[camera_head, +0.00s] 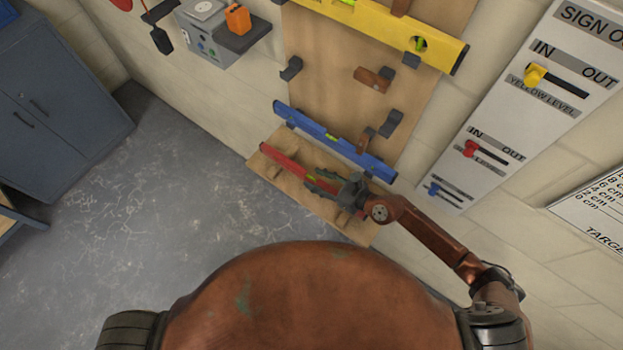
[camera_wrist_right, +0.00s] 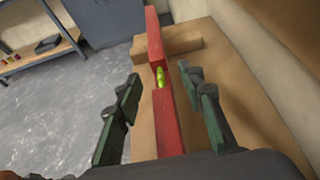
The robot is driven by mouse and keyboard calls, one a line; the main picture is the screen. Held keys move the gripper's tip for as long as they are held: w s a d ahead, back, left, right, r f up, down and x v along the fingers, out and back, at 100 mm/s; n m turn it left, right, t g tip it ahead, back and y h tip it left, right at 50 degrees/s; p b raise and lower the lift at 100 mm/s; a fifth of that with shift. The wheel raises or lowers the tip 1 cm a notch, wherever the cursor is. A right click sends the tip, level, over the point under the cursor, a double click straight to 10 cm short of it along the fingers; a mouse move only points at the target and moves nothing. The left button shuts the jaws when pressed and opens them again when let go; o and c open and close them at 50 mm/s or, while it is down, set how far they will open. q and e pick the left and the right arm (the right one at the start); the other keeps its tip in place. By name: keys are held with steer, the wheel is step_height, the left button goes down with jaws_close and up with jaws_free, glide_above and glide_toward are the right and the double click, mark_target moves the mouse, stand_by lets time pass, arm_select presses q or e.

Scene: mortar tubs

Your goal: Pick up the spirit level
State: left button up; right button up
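Three spirit levels hang or rest on a wooden wall board in the head view: a large yellow level (camera_head: 385,30) at the top, a blue level (camera_head: 333,141) below it, and a red level (camera_head: 290,164) lowest. My right gripper (camera_head: 324,182) is at the right part of the red level. In the right wrist view, the red level (camera_wrist_right: 166,115) with its green vial runs between the two fingers of my open right gripper (camera_wrist_right: 163,97). Gaps show on both sides, so the fingers look apart from it. My left gripper is not in view.
A sign-out panel (camera_head: 541,98) with yellow, red and blue sliders, all at the IN side, is right of the wooden board (camera_head: 335,75). A grey box (camera_head: 207,40) is on the wall at upper left. A blue-grey cabinet (camera_head: 55,100) stands left. The grey floor (camera_head: 150,210) is clear.

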steer(key=shift+c, duration=0.2)
jaws_close()
stand_by(0.3)
